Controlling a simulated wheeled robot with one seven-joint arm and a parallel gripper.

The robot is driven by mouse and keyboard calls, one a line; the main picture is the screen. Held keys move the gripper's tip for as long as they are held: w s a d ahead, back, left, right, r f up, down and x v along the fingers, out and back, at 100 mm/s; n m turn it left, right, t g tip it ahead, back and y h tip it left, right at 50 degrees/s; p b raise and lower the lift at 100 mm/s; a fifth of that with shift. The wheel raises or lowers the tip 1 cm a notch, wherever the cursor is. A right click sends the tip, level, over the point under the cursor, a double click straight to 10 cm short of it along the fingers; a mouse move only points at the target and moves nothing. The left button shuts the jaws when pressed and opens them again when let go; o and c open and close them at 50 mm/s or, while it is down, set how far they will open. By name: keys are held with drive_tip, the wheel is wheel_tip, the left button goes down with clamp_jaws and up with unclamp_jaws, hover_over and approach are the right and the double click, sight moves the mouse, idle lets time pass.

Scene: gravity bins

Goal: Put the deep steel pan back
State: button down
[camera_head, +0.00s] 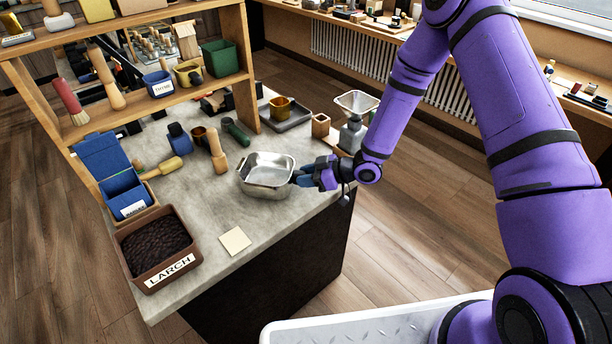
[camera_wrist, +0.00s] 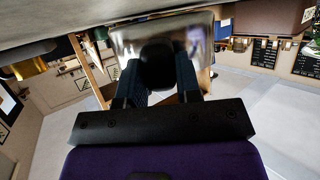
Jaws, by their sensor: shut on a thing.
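The deep steel pan (camera_head: 266,185) is a shiny rectangular pan with a rim handle, over the front part of the grey worktop (camera_head: 215,255). My gripper (camera_head: 300,179) is at the pan's right end, shut on its handle. In the wrist view the pan's shiny wall (camera_wrist: 128,40) fills the top middle, with my gripper's fingers (camera_wrist: 160,75) against it. The pan looks roughly level and empty. I cannot tell whether it rests on the worktop or hangs just above it.
A brown LARCH bin (camera_head: 157,250) and a blue bin (camera_head: 126,196) stand at the left. A pale note (camera_head: 235,241) lies in front. A wooden peg (camera_head: 216,152), a grey tray (camera_head: 287,115) and a funnel stand (camera_head: 353,125) are behind. A wooden shelf (camera_head: 170,92) spans the back.

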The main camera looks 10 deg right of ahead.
drive_tip(key=shift+f, duration=0.4)
drive_tip(key=c, duration=0.7)
unclamp_jaws()
drive_tip(key=shift+c, duration=0.2)
drive_tip(key=v, duration=1)
drive_tip(key=shift+d, duration=0.35)
drive_tip(key=shift+r, duration=0.15)
